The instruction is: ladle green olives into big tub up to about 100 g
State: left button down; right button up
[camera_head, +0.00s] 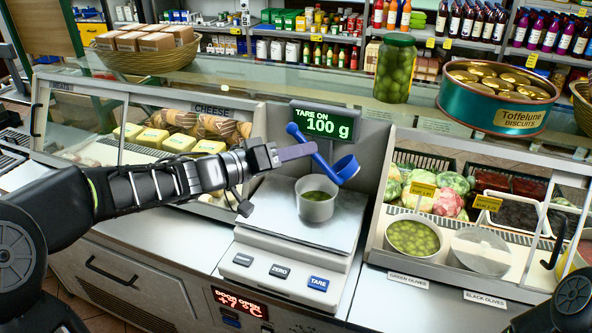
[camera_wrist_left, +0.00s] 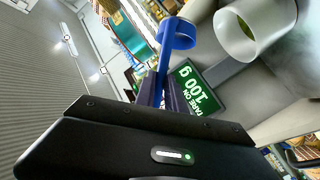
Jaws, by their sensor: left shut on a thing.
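My left gripper (camera_head: 308,150) is shut on the handle of a blue ladle (camera_head: 347,170), which also shows in the left wrist view (camera_wrist_left: 178,36). The ladle hangs tilted over the scale, its bowl above and right of a pale tub (camera_head: 318,212). The inside of the bowl is hidden. The tub stands upright on the scale plate (camera_head: 275,217) with green contents low inside; it also shows in the left wrist view (camera_wrist_left: 228,42). The scale display (camera_head: 326,124) reads "TARE ON 100 g". A round container of green olives (camera_head: 414,252) sits at the counter front, right of the scale. My right gripper is out of view.
A lidded-looking container (camera_head: 480,258) labelled black olives stands right of the green ones. A glass counter top carries a jar of olives (camera_head: 395,70) and a biscuit tin (camera_head: 490,103). A cheese case (camera_head: 185,135) lies left of the scale.

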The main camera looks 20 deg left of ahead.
pick_arm(q)
jog(key=shift+w+a+f+y, duration=0.4)
jog(key=shift+w+a+y, duration=0.05)
jog(key=shift+y, duration=0.05)
jog(key=shift+d, duration=0.1)
